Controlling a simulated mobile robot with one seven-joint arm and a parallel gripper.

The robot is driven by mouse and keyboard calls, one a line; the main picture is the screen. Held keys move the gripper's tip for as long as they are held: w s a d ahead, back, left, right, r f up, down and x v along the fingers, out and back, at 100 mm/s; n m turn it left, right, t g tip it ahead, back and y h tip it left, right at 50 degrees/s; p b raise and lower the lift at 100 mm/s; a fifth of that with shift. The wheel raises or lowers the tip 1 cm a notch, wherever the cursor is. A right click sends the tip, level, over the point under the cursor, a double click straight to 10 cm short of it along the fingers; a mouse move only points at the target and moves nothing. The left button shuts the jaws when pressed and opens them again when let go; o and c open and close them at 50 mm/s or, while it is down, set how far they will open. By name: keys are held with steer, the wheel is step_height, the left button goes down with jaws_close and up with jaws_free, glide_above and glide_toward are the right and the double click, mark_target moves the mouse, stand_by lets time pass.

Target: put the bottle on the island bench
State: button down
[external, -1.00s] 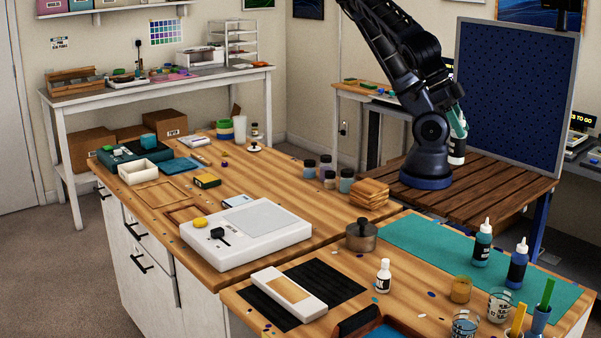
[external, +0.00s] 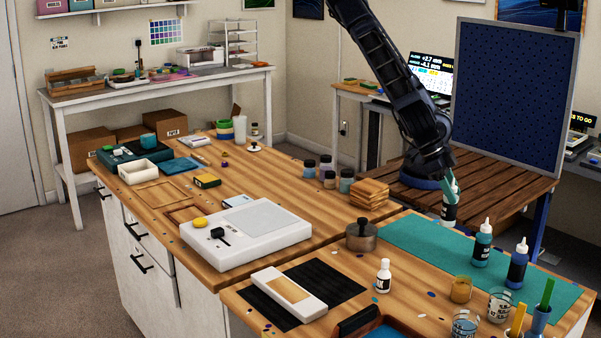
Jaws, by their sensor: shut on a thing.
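My gripper (external: 449,187), with teal fingers, is shut on a small dark bottle (external: 449,213) with a pale label. The fingers hide its top, and it hangs roughly upright. In the picture it overlaps the back edge of the teal mat (external: 410,240) and the front of the slatted wooden table. I cannot tell its height above them. The island bench (external: 285,170) has a wooden top, with white drawers below, and fills the middle of the view.
A teal dropper bottle (external: 482,245) and a blue one (external: 517,264) stand on the mat's right part. A lidded pot (external: 361,236), stacked wooden coasters (external: 370,193), several jars and a white scale-like device (external: 246,235) crowd the top. The mat's left part is bare.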

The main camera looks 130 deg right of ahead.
mark_target(448, 212)
steer(key=shift+f, duration=3.4)
steer(key=c, duration=0.8)
jaws_free()
steer(key=v, duration=1.2)
